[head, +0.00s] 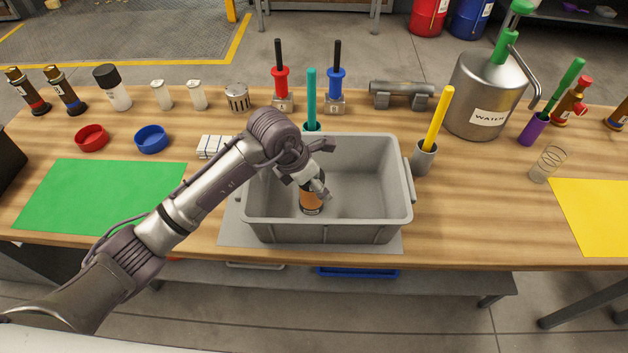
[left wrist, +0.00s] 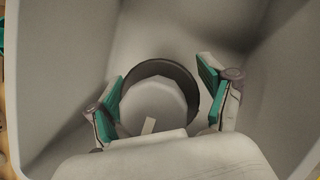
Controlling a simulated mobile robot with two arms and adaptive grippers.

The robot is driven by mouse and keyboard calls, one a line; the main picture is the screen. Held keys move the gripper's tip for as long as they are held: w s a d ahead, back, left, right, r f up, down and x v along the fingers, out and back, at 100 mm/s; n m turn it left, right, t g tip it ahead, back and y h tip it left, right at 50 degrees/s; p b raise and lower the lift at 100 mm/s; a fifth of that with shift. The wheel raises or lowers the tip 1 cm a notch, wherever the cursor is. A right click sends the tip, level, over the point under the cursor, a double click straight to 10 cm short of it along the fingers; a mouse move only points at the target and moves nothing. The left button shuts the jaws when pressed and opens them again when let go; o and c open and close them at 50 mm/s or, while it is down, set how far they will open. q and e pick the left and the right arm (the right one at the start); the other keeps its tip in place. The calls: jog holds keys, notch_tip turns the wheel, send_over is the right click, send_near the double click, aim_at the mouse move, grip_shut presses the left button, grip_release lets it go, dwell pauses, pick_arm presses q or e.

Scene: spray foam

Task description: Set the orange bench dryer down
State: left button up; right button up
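The orange bench dryer (head: 311,204), an orange and dark round-bodied thing, stands inside the grey bin (head: 325,231), left of its middle. My arm hides its upper part in the head view. In the left wrist view, its pale round top with a dark rim (left wrist: 160,100) lies between my fingers. My left gripper (head: 322,168) is over the bin, pointing down at the dryer. Its green-padded fingers (left wrist: 160,92) are spread on both sides of it, with a gap visible on the right side. My right gripper is not in view.
The bin walls surround my left gripper closely. Behind the bin stand red (head: 281,80) and blue (head: 336,82) tools and a teal tube (head: 312,92). A grey cup with a yellow stick (head: 437,118) is on the right. The green mat (head: 100,195) is clear.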

pick_arm(q)
jog(key=shift+r, duration=0.15)
jog(key=b+v, duration=0.1)
jog(key=v, duration=1.1)
dwell(0.4)
